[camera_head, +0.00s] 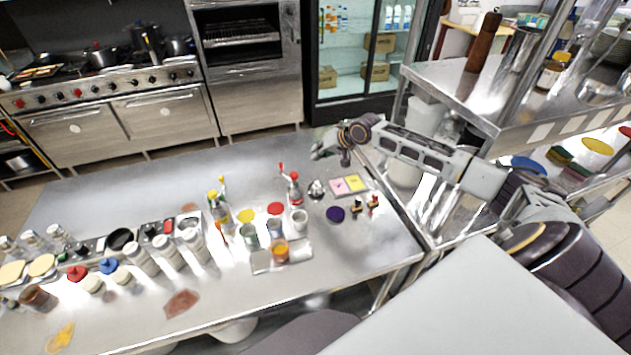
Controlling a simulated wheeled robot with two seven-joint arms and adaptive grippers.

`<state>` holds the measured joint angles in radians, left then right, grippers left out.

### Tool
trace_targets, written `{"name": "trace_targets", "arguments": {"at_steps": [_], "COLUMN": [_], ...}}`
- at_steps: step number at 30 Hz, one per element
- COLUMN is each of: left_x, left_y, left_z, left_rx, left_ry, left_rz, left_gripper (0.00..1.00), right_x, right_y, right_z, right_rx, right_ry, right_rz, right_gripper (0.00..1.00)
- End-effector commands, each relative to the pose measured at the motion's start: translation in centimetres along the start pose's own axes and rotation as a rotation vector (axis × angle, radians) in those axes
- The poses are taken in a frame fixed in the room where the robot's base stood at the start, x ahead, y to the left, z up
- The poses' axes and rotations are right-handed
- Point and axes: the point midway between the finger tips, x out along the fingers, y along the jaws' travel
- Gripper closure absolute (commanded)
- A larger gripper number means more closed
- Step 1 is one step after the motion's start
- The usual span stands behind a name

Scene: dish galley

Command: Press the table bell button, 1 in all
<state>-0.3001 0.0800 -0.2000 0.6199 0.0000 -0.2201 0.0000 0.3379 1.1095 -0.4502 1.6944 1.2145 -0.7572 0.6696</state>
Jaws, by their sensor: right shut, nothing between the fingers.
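A small silver domed thing that looks like the table bell (316,188) stands on the steel table (120,195), between a red-topped bottle and a pink and yellow pad. Its button is too small to make out clearly. My right gripper (325,153) is shut and empty. Its arm reaches in from the right, and the gripper shows above and beyond the bell in the picture, apart from it. I cannot tell its exact height. My left gripper is not in view.
The red-topped bottle (294,190) stands close left of the bell. The pink and yellow pad (350,184) lies right of it, with a dark purple disc (336,214) in front. A tray (262,262) holds jars nearer me. The table's back left is clear.

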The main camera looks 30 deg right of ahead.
Motion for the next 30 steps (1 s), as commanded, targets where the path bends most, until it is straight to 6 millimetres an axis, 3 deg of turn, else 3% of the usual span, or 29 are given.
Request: {"name": "trace_targets", "arguments": {"at_steps": [17,30], "left_x": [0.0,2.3], "left_y": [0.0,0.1], "left_z": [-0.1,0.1], "left_rx": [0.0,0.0], "left_ry": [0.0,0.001], "left_rz": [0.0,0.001], "left_gripper": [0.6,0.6], "right_x": [1.5,2.9], "right_y": [1.1,2.1], "right_z": [1.1,2.2], "right_rx": [0.001,0.0], "right_ry": [-0.001,0.0], "right_rz": [0.001,0.0], "right_gripper": [1.0,1.0]}}
